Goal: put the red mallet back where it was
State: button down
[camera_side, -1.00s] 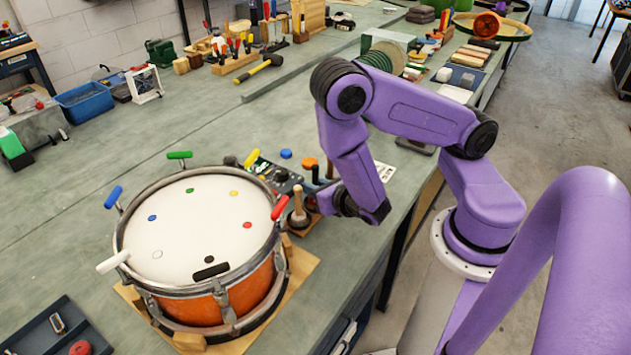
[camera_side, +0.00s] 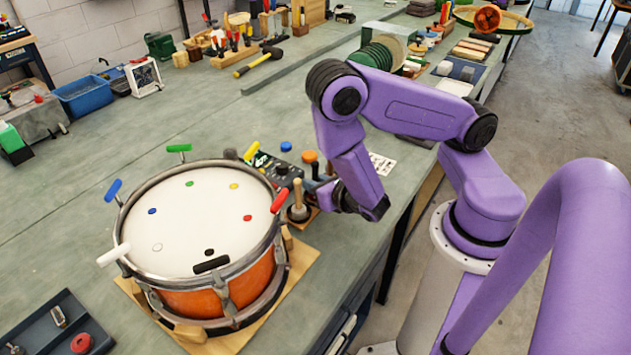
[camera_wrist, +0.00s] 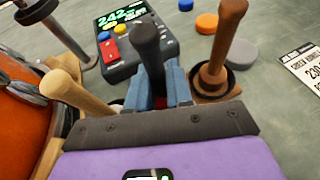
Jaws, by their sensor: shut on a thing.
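In the wrist view my gripper (camera_wrist: 158,92) is shut on a tool with an upright dark, round-ended handle (camera_wrist: 146,45). Red shows low between the blue-grey jaws, so I take it for the red mallet; its head is hidden. A tan wooden handle (camera_wrist: 70,92) leans on the left and a brown one (camera_wrist: 222,45) with a black ring at its foot stands on the right, both apart from the jaws. In the side view my gripper (camera_side: 322,188) is low over the bench, right of the drum, and its jaws are hard to make out.
The orange drum (camera_side: 250,285) sits on a wooden board on the left, with coloured handles around its rim, one red (camera_side: 279,200). A meter with a green display (camera_wrist: 125,35), a blue disc, an orange disc (camera_wrist: 207,22) and a grey disc lie behind. A printed card (camera_wrist: 302,68) lies right.

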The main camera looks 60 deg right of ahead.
jog(key=shift+f, duration=0.2)
jog(key=c, duration=0.9)
grip_release()
jog(key=shift+c, duration=0.2)
jog(key=shift+v, duration=3.65)
jog(key=s+d+r+m+g+h, duration=0.35)
jog(key=r+m+g, duration=0.35)
jog(key=m, duration=0.5)
jog(key=s+a+r+m+g+y, duration=0.5)
jog(key=s+a+r+m+y, duration=0.2)
jog(key=s+a+y, duration=0.1)
jog(key=shift+s+r+m+g, duration=0.3)
jog(key=shift+s+m+g, duration=0.1)
jog(key=shift+s, duration=0.35)
